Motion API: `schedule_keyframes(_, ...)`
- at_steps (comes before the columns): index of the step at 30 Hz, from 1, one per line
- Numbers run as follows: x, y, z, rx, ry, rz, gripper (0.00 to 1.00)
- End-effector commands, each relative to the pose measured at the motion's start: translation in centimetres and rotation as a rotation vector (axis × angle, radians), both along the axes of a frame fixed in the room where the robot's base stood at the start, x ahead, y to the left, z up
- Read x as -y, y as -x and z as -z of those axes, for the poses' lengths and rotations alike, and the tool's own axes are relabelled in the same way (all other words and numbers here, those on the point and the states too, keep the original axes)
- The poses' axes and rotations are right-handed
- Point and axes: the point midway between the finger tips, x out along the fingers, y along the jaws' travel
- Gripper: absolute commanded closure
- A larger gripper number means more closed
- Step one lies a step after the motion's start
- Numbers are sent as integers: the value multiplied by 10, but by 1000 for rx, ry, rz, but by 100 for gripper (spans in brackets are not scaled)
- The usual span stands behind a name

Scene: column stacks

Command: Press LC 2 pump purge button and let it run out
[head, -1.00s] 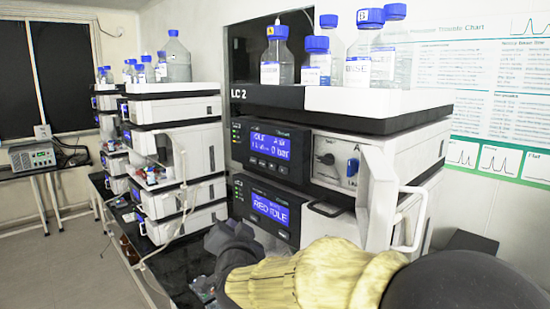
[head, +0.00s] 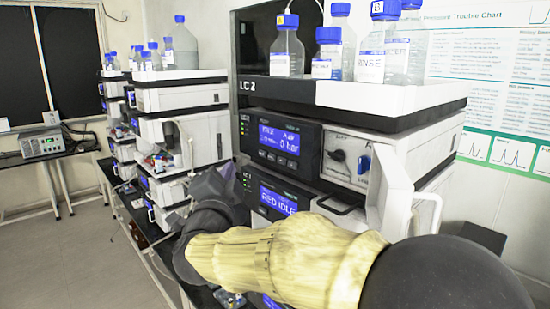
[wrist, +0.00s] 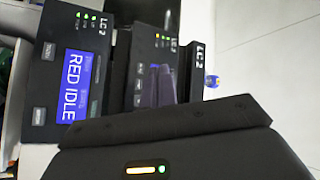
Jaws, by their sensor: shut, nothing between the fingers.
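The LC 2 pump module's blue display (head: 279,139) is in the upper front panel of the near stack in the head view; its last line ends in "0 bar". A row of small buttons (head: 272,158) lies under it; their labels are too small to read. My gripper (head: 222,181) is shut and empty, left of the stack's front. In the wrist view, turned sideways, my dark gripper fingers (wrist: 160,86) stand in front of the pump panel (wrist: 141,62) and hide most of its face. Contact with a button cannot be told.
A lower module's display (head: 277,201) reads "RED IDLE" and also shows in the wrist view (wrist: 80,76). Blue-capped bottles (head: 286,50) stand on top. A white handle (head: 425,215) juts out at right. Another stack (head: 178,115) stands left; floor is free farther left.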

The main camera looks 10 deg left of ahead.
Motion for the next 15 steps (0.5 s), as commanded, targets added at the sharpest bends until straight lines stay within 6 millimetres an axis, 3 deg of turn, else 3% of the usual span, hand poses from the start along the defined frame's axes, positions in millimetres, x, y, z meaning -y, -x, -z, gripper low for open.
schedule_keyframes(15,42,-46,2,0,0,5,100)
